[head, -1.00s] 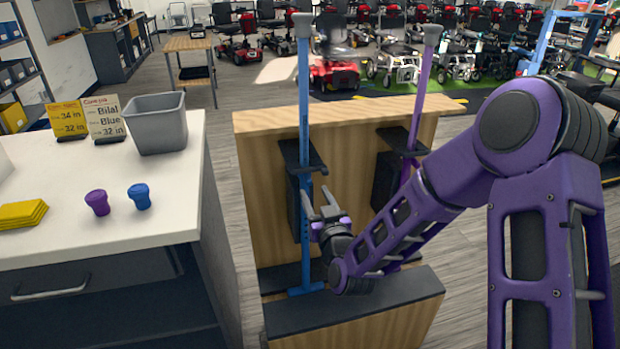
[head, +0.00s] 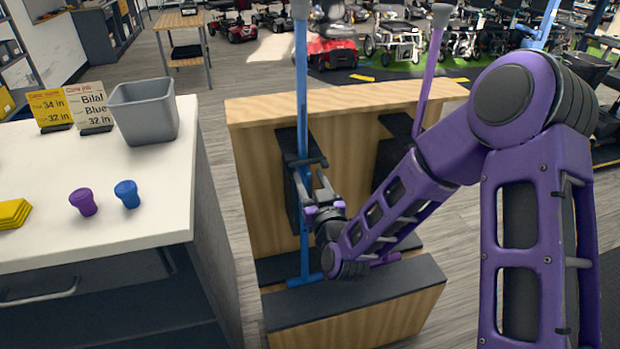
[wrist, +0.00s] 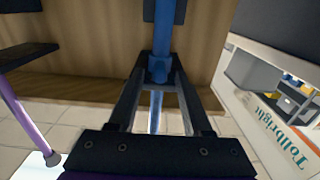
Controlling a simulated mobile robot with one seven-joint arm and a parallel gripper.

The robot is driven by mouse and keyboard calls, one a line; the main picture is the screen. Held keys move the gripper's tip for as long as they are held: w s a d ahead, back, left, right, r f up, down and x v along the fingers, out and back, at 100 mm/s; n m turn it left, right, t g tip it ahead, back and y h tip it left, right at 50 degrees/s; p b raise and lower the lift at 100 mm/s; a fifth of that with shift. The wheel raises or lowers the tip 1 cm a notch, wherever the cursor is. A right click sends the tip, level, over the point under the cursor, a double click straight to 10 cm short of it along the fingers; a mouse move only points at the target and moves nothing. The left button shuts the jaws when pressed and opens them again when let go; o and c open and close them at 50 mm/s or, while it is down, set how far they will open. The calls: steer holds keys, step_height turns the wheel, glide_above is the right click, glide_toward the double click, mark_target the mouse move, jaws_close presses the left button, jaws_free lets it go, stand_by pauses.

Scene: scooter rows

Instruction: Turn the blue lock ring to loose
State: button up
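The blue pole (head: 301,90) stands upright in a dark holder on the wooden stand. Its T-shaped foot rests low on the stand. In the wrist view the blue lock ring (wrist: 158,70) is a wider collar on the blue tube (wrist: 163,30). The fingers look spread; contact with the ring cannot be made out.
A purple pole (head: 430,70) stands to the right, behind my arm. The wooden stand (head: 265,180) backs both poles. On the white counter (head: 150,205) are a grey bin (head: 145,110), a purple cup (head: 83,201), a blue cup (head: 127,194), yellow pads (head: 12,213) and two signs (head: 90,105).

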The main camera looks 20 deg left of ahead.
mark_target(309, 166)
jaws_close()
steer(key=shift+w+d, duration=0.1)
steer(key=shift+w+d+n+g+y+b, duration=0.3)
steer(key=shift+n+g+y, duration=0.35)
steer(key=shift+y, duration=0.2)
steer(key=shift+w+d+n+g+y+b, duration=0.2)
steer(key=shift+d+n+g+y, duration=0.1)
steer(key=shift+n+g+y, duration=0.45)
steer(key=n+g+y, duration=0.1)
steer(key=w+d+n+g+y, duration=0.1)
steer(key=shift+g+y, duration=0.3)
steer(key=shift+w+d+n+g+y+p, duration=0.15)
steer(key=shift+w+n+g+y, duration=0.3)
steer(key=shift+n+g, duration=0.65)
steer(key=shift+w+d+n+g+y+p, duration=0.15)
steer(key=shift+w+n+g+y, duration=0.45)
steer(key=shift+g, duration=0.75)
steer(key=shift+w+n+g+y+p, duration=0.2)
steer(key=shift+n+g+y, duration=0.15)
steer(key=shift+n+g, duration=0.8)
